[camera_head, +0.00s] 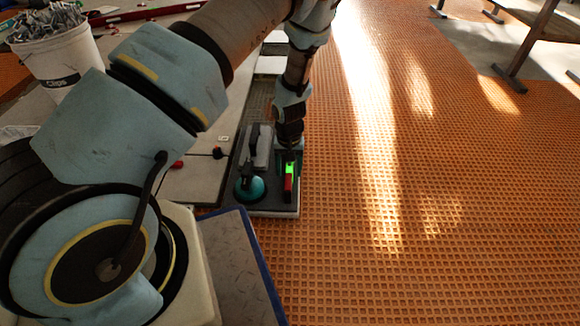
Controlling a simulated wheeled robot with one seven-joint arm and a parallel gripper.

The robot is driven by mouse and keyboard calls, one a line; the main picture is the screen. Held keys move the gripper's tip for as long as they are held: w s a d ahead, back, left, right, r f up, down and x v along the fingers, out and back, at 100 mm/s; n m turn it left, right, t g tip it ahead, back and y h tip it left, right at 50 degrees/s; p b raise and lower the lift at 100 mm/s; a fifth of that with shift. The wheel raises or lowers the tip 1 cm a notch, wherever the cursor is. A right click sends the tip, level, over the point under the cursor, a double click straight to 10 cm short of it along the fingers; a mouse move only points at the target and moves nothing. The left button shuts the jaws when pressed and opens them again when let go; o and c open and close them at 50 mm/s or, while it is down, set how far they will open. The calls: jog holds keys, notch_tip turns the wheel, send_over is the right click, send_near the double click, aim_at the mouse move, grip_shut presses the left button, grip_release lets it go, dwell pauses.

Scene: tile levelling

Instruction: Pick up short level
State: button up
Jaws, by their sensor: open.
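The short level (288,184) is a small narrow bar, red with a bright green part at its far end. It lies lengthwise at the right side of a dark tray (270,211) on the floor. My gripper (289,157) points down over the level's far end, with its jaws open. The arm comes in from above, and the fingertips are small and dark here. I cannot tell whether they touch the level.
A teal round suction cup (250,189) and a grey tool with a dark handle (259,145) share the tray, left of the level. A white bucket (60,60) stands at upper left. Orange waffled matting (430,180) lies open to the right.

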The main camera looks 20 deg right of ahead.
jog(key=shift+f, duration=0.7)
grip_shut()
jog(key=shift+r, duration=0.1)
